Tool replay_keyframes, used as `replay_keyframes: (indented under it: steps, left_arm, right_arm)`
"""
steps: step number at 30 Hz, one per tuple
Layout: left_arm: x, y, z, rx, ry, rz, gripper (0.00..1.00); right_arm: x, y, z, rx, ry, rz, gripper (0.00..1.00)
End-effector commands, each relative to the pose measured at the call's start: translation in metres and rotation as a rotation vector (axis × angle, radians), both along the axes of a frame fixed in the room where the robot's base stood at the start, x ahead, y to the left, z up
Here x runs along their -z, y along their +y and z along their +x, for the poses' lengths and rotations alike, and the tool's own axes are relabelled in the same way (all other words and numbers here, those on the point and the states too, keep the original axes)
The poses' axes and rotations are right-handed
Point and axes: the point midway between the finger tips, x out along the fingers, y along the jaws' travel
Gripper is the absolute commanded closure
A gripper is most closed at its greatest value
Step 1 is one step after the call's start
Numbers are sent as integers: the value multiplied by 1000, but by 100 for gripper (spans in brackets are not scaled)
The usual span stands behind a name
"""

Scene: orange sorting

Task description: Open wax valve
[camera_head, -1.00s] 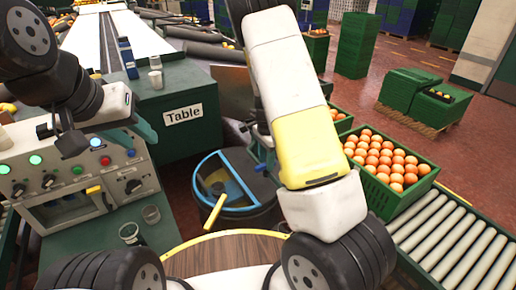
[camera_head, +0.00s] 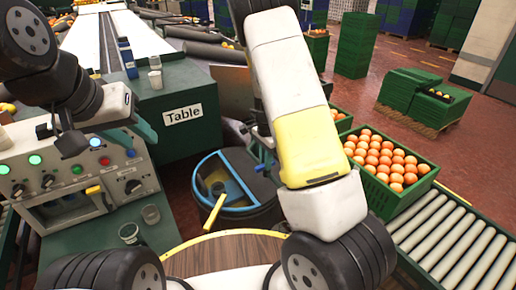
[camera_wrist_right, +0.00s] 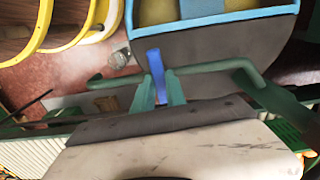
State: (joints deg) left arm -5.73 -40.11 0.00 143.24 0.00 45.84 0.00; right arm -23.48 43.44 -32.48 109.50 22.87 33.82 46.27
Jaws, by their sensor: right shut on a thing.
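A blue lever (camera_wrist_right: 154,62), which looks like the wax valve handle, stands between the two green fingers of my right gripper (camera_wrist_right: 160,90) in the right wrist view. The fingers are shut on it. In the head view, the blue lever (camera_head: 261,166) shows only in part beside the round drum (camera_head: 235,212), and my right arm hides most of that gripper. The drum has a blue rim and a yellow handle slanting out. My left gripper (camera_head: 140,128) is at the left, above the control panel; its finger opening is unclear.
A control panel (camera_head: 75,180) with knobs and lit buttons stands at the left, near small cups (camera_head: 150,214). The green table (camera_head: 182,120) is behind it. A crate of oranges (camera_head: 425,182) and a roller conveyor (camera_head: 455,245) are at the right.

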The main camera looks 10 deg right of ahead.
Motion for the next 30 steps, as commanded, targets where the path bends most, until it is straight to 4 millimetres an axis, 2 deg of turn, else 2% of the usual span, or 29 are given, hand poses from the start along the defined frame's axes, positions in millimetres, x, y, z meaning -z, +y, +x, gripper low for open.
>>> replay_keyframes:
  steps: [8,30]
  left_arm:
    - [0,0,0,0,0,0,64]
    - [0,0,0,0,0,0,64]
  right_arm:
    - [-1,-1,-1,-186,-1,2,100]
    - [-1,-3,-2,-888,-3,2,100]
